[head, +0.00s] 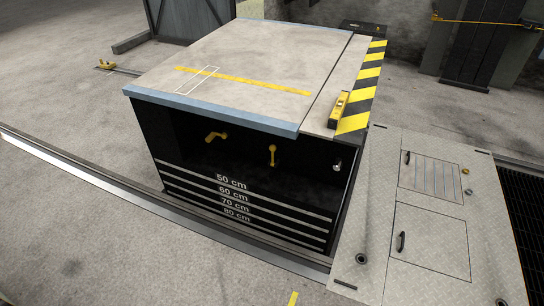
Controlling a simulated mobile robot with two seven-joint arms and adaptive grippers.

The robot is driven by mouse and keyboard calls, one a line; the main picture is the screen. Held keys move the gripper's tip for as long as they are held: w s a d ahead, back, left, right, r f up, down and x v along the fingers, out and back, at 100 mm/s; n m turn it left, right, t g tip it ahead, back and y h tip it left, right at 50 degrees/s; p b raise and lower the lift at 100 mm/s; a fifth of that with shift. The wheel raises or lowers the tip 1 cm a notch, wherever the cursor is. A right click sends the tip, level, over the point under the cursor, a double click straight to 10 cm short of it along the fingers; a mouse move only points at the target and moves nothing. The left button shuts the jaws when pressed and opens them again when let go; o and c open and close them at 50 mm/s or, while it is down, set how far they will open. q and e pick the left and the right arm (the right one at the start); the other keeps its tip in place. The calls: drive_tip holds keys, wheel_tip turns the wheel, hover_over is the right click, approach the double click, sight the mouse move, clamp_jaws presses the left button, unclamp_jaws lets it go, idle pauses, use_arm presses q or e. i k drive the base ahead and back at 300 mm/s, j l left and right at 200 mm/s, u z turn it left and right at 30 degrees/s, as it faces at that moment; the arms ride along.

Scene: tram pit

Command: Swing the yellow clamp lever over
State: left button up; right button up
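Two yellow levers show in the dark recess at the front of the block-shaped platform (225,100). The left lever (216,137) lies nearly level, with a bent end. The right lever (272,155) stands nearly upright, with a round knob at its top. I cannot tell for certain which one is the clamp lever. A small silver knob (337,165) is at the recess's right end. Neither of my grippers shows in the head view, and nothing is seen touching the levers.
A yellow spirit level (339,109) lies on the platform top near the black-yellow striped edge (362,88). A metal plate with hatches (430,225) is at the right, beside a dark grating (522,210). A rail (110,188) runs along the platform's front. A yellow floor piece (105,65) is far left.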

sight(273, 148)
drive_tip(key=i+l, duration=1.05)
drive_tip(key=l, duration=0.2)
drive_tip(key=i+l+u, duration=0.1)
drive_tip(key=i+l, duration=0.45)
